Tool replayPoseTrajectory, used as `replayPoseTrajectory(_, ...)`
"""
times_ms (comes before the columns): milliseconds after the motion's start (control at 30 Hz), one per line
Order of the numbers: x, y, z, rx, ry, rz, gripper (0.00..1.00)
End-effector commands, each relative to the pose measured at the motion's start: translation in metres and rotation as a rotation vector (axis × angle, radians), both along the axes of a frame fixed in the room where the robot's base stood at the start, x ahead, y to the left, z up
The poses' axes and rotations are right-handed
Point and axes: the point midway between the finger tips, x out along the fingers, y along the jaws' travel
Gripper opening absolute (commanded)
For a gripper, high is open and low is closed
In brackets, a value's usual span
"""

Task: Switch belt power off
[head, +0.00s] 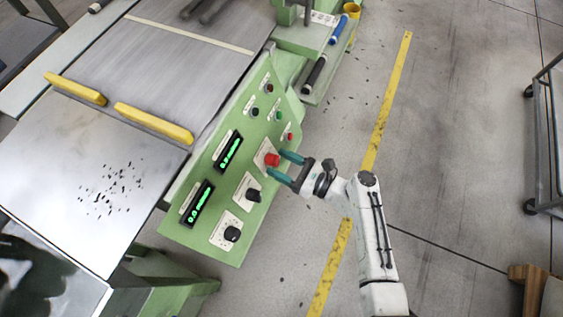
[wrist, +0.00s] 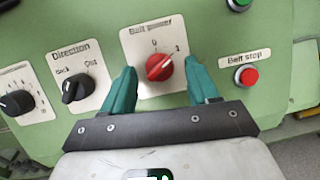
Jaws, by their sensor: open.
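The belt power switch is a red rotary knob (wrist: 159,67) on a white plate labelled "Belt power", with marks 0 and 1. Its pale pointer line slants up to the right, toward the 1. In the head view the red knob (head: 271,160) sits midway along the green control panel (head: 208,238). My gripper (head: 277,164) reaches in from the right. Its teal fingers are open, one on each side of the knob in the wrist view (wrist: 161,74). I cannot tell whether either finger touches the knob.
A black Direction knob (wrist: 73,90) lies left of the switch, and a red Belt stop button (wrist: 248,76) right of it. Two lit green displays (head: 230,152) sit on the panel. The conveyor bed with yellow bars (head: 152,123) is at left. Floor at right is mostly clear.

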Motion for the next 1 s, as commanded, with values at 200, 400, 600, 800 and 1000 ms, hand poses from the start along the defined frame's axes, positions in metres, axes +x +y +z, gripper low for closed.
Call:
replayPoseTrajectory(200, 0.0013, 0.003, 0.0004, 0.001, -0.001, 0.001, 0.6)
replayPoseTrajectory(400, 0.0011, 0.0028, 0.0004, 0.001, -0.001, 0.001, 0.51)
replayPoseTrajectory(600, 0.0011, 0.0026, 0.0004, 0.001, -0.001, 0.001, 0.32)
replayPoseTrajectory(800, 0.0009, 0.0027, 0.0003, 0.0, -0.001, 0.001, 0.13)
replayPoseTrajectory(1000, 0.0008, 0.0026, 0.0, -0.001, -0.004, 0.002, 0.05)
